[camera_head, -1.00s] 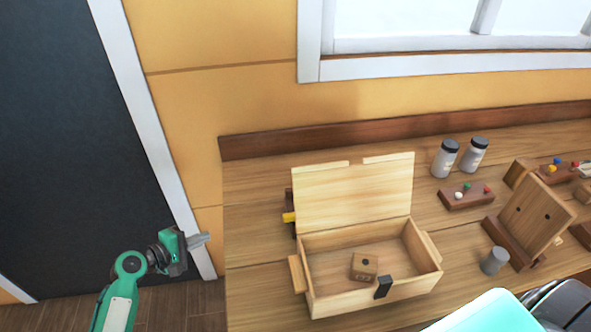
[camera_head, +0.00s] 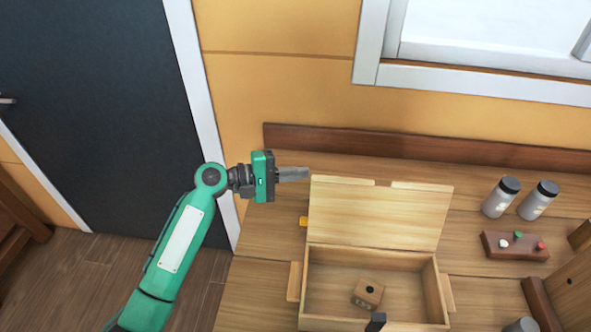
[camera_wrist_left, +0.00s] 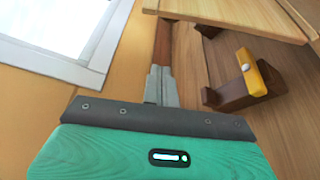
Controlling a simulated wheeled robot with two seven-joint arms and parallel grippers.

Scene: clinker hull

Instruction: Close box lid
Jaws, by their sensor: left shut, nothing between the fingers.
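The wooden box (camera_head: 303,290) stands on the table with its lid (camera_head: 378,216) open, tilted up at the back. A small wooden cube (camera_head: 368,293) with a dark dot lies inside the box. A black latch tab (camera_head: 376,322) is on the box's front edge. My left gripper (camera_head: 306,173) is shut and empty, just beyond the lid's upper left corner, apart from it as far as I can tell. In the left wrist view the shut fingers (camera_wrist_left: 160,88) point toward the back board, with a pale wooden panel, likely the lid (camera_wrist_left: 235,15), at upper right. My right gripper is out of view.
A dark wooden holder with a yellow peg (camera_wrist_left: 248,80) stands behind the lid's left side. Two grey jars (camera_head: 500,197) and a block with coloured pegs (camera_head: 515,246) are to the right. A wooden back board (camera_head: 400,147) runs along the wall.

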